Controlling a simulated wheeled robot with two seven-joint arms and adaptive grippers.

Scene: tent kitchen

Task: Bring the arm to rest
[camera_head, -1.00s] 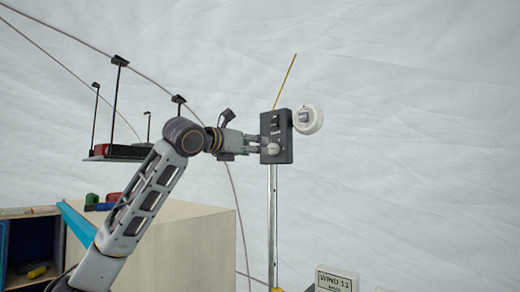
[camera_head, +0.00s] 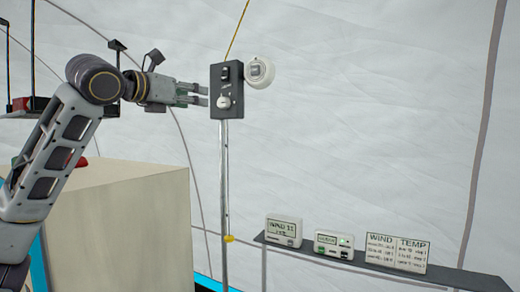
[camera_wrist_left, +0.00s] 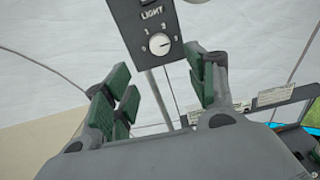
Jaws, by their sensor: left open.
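My left arm comes in from the left in the head view. Its gripper (camera_head: 204,95) is raised in front of the tent wall, just left of a dark control box (camera_head: 227,76) on a metal pole. In the left wrist view the green-padded fingers (camera_wrist_left: 160,98) are spread apart with nothing between them. The box there reads LIGHT and carries a white round knob (camera_wrist_left: 159,44), just beyond the fingertips. A small gap shows between fingertips and box in the head view. My right gripper is not in view.
A round white fitting (camera_head: 260,72) sits at the box's upper right. The thin pole (camera_head: 225,180) stands below the box. A beige cabinet (camera_head: 125,225) is lower left. A grey shelf (camera_head: 450,276) at lower right holds small display units and signs. The wall area at right is open.

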